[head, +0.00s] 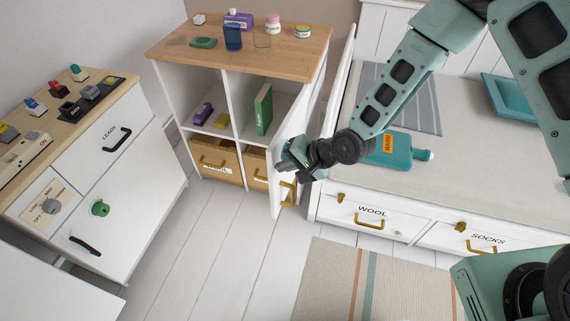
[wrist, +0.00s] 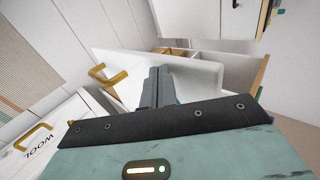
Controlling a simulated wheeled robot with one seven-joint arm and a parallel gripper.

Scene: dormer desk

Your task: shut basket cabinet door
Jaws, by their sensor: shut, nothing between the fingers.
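The basket cabinet (head: 235,140) is white with a wooden top. Its white door (head: 313,100) stands open, swung out from the right side toward me. A brass handle (head: 289,192) is low on the door near its free edge. In the wrist view the door panel (wrist: 205,72) lies beyond my fingers and its handle (wrist: 118,78) is to their left. My gripper (head: 287,160) is shut and empty, at the door's free edge just above the handle. It also shows in the wrist view (wrist: 159,75), close over the panel. I cannot tell whether it touches the door. My gripper hides part of the door.
Two labelled baskets (head: 213,158) sit in the lower compartments; the right one is partly hidden. A drawer bed (head: 325,212) with WOOL and SOCKS drawers stands close on the right. A white drawer unit (head: 145,165) stands at left. The floor (head: 220,240) between is clear.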

